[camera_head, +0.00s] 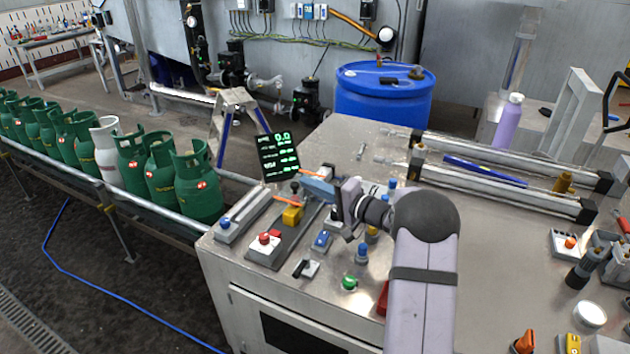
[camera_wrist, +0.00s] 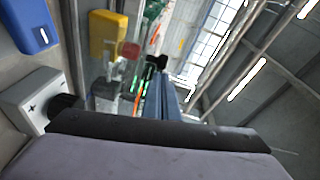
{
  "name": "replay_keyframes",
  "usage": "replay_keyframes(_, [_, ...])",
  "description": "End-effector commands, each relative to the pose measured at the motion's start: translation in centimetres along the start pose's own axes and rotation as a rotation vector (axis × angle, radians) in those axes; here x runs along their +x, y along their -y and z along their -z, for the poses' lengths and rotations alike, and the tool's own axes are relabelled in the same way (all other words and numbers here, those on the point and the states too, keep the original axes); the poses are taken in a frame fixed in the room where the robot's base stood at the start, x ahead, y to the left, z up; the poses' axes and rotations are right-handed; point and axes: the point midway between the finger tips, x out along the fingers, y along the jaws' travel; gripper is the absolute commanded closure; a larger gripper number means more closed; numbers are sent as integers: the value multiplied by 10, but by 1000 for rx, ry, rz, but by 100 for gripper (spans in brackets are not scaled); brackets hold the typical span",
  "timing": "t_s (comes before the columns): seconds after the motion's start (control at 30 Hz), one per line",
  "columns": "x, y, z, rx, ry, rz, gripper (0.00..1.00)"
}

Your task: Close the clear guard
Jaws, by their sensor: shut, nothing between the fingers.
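My gripper (camera_head: 308,187) is above the left part of the metal bench, its blue-grey fingers shut and empty, pointing left toward the dark display with green figures. In the wrist view the closed fingers (camera_wrist: 160,98) reach away from the camera. I cannot clearly make out the clear guard. Thin orange strips show beside the fingers in the head view, and an orange strip shows near them in the wrist view; I cannot tell whether they are the guard's edges. Whether the fingers touch anything is unclear.
A yellow block (camera_head: 292,215), a red button (camera_head: 265,239), a blue switch (camera_head: 322,240) and a green button (camera_head: 349,283) crowd the bench below my gripper. The display (camera_head: 278,157) stands behind. Green cylinders (camera_head: 198,185) line the conveyor at left. Two long metal cylinders (camera_head: 500,190) lie right.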

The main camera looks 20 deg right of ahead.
Motion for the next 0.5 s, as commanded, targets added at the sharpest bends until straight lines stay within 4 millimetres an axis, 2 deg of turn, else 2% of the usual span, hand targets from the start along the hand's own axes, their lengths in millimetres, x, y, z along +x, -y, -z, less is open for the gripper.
replay_keyframes(0.33, [0, 0, -2, 0, 1, 1, 100])
replay_keyframes(0.5, [-3, 0, -19, -1, 2, 2, 100])
